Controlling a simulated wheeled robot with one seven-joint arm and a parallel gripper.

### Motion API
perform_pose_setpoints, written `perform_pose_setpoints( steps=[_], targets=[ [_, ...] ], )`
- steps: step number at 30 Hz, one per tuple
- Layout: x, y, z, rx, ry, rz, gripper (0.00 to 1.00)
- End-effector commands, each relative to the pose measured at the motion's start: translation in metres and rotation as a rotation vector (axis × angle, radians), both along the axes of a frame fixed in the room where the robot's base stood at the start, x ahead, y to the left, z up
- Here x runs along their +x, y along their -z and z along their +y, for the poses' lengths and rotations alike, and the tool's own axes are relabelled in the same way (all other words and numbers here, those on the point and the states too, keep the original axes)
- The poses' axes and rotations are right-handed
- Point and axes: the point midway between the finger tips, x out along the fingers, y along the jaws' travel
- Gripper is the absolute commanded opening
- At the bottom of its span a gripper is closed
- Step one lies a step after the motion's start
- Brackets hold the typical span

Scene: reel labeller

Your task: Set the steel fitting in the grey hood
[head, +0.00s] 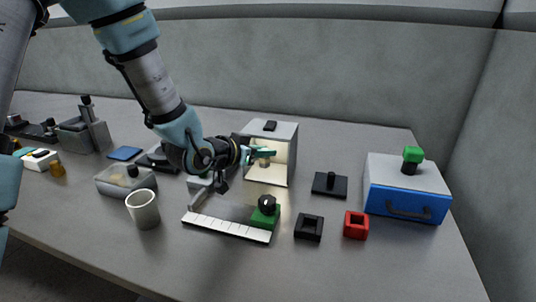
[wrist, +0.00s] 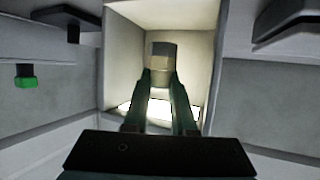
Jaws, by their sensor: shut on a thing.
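The grey hood (head: 275,130) is an open-fronted box with a lit cream interior and a small black block on its top. It stands near the middle of the table, and its inside also shows in the wrist view (wrist: 124,50). My gripper (head: 264,154) reaches into the hood's open front from the left. In the wrist view, its two green fingers (wrist: 160,84) are shut on the steel fitting (wrist: 163,58), a short grey-and-tan cylinder. The fitting is inside the hood's opening. I cannot tell whether its lower end touches the hood floor, as the fingers hide it.
A green block with a black knob (head: 265,212) and a white strip (head: 228,228) lie in front of the hood. A black square (head: 309,228), a red square (head: 356,225) and a blue-fronted box (head: 405,203) stand to the right. A cup (head: 143,210) stands at left.

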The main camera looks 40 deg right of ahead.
Motion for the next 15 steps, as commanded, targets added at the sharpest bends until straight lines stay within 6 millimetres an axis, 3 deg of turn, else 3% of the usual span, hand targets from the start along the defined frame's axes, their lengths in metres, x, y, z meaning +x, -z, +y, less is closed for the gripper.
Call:
perform_pose_setpoints(
  steps=[6, 10, 15],
  targets=[
    [0.003, -0.001, -0.02, 0.0, 0.002, 0.001, 0.0],
    [0.003, 0.02, -0.017, 0.005, -0.001, 0.005, 0.0],
    [0.003, 0.033, -0.017, 0.0, 0.0, 0.001, 0.0]
  ],
)
